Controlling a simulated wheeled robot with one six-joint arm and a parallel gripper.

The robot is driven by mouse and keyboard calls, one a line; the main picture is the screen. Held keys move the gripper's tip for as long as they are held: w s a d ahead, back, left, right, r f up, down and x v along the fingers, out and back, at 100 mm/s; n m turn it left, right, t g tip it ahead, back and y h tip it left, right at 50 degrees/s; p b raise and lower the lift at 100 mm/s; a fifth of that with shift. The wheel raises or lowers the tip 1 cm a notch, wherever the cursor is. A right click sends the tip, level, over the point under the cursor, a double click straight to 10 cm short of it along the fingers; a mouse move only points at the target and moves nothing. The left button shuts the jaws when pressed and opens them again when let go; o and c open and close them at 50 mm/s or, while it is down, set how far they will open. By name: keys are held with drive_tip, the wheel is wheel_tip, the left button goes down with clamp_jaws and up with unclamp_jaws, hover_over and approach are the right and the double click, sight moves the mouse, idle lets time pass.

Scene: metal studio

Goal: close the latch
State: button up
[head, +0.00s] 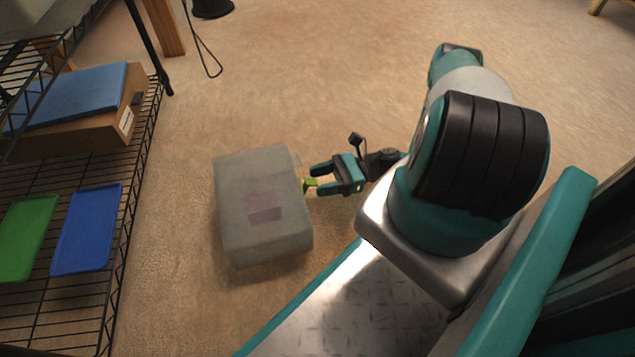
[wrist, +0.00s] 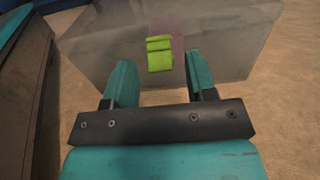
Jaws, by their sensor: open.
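A grey box (head: 262,205) sits on the floor in the middle of the head view. A small yellow-green latch (head: 309,185) is on its side that faces my gripper. In the wrist view the green latch (wrist: 159,53) is on the front face of the box (wrist: 110,50), by a pinkish patch. My gripper (head: 314,180) is open at that side of the box. In the wrist view its two teal fingers (wrist: 160,78) are spread, with the latch between and beyond them. Nothing is held. I cannot tell whether a finger touches the latch.
A black wire shelf (head: 75,235) stands at the left with a green tray (head: 25,235), a blue tray (head: 88,230) and a cardboard box (head: 75,137). A black cord (head: 205,50) hangs at the top. The floor behind the box is clear.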

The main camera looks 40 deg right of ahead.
drive_tip(key=shift+w+a, duration=0.25)
drive_tip(key=shift+a, duration=0.3)
